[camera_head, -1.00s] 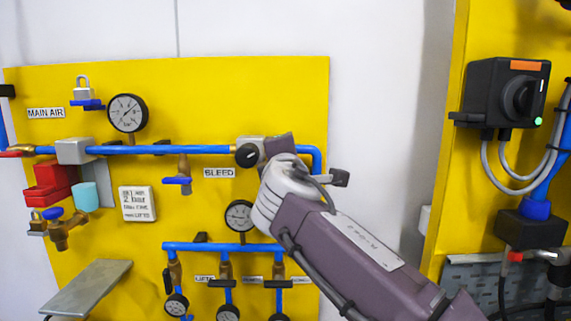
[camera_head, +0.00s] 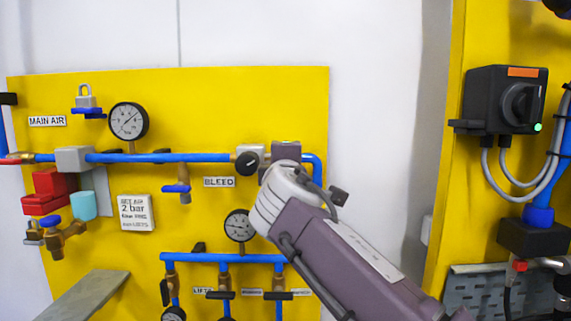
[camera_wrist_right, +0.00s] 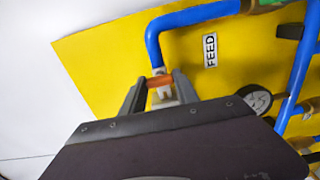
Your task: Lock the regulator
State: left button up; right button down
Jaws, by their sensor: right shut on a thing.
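The regulator (camera_head: 262,150) is a grey block with a round black knob (camera_head: 247,162), on the blue pipe at the upper right of the yellow panel. My right gripper comes in from the lower right, against the regulator's right side. Its own wrist hides its fingertips in the head view. In the right wrist view my right gripper (camera_wrist_right: 160,89) has a small orange and pale piece (camera_wrist_right: 160,81) between its fingers, below the blue pipe's end. I cannot tell exactly which part this is. My left gripper is not in view.
A pressure gauge (camera_head: 128,121) and a padlock (camera_head: 85,97) are at the panel's upper left. A BLEED label (camera_head: 219,182) and a blue-handled valve (camera_head: 177,189) lie left of my gripper. A lower blue manifold (camera_head: 223,258) runs beneath. A black switch box (camera_head: 504,99) is at right.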

jog(key=c, duration=0.9)
grip_release()
jog(key=s+b, duration=0.3)
jog(key=s, duration=0.6)
jog(key=shift+d, duration=0.1)
